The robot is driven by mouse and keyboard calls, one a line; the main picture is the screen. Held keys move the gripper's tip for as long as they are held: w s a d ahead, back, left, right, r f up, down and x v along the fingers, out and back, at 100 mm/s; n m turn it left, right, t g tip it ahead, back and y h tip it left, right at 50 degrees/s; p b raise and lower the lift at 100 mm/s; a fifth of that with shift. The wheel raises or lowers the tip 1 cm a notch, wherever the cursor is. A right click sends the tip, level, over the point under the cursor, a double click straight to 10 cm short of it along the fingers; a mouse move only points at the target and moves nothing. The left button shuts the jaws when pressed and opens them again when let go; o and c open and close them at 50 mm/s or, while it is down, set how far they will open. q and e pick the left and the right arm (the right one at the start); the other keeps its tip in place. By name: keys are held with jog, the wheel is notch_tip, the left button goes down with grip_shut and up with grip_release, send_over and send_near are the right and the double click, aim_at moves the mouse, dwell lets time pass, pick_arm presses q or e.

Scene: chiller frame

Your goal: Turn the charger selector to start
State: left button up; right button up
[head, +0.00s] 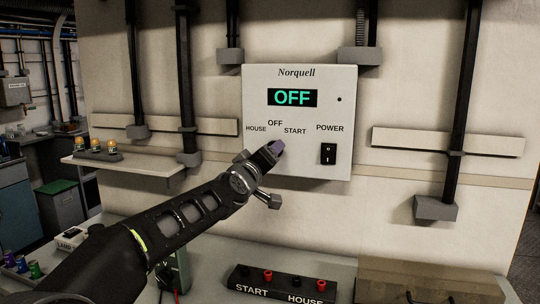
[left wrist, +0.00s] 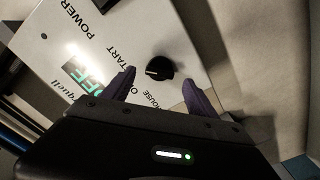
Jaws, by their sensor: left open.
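The white Norquell charger panel (head: 254,90) hangs on the wall, its display (head: 292,97) reading OFF in green. In the head view my left gripper (head: 276,149) is in front of the panel's lower left, below the HOUSE, OFF and START labels, and hides the selector. In the left wrist view the selector is a round black knob (left wrist: 162,68) with a white mark that points toward the OFF label. My left gripper (left wrist: 158,76) is open, its two purple fingers on either side of the knob; I cannot tell whether they touch it. My right gripper is not in view.
A black POWER rocker switch (head: 328,154) sits on the panel's lower right. Below, a black terminal box (head: 280,281) marked START and HOUSE stands on the bench. A shelf (head: 130,165) with small amber lamps is at left. Conduits run down the wall.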

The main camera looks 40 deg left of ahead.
pick_arm(q)
jog(key=shift+v, duration=2)
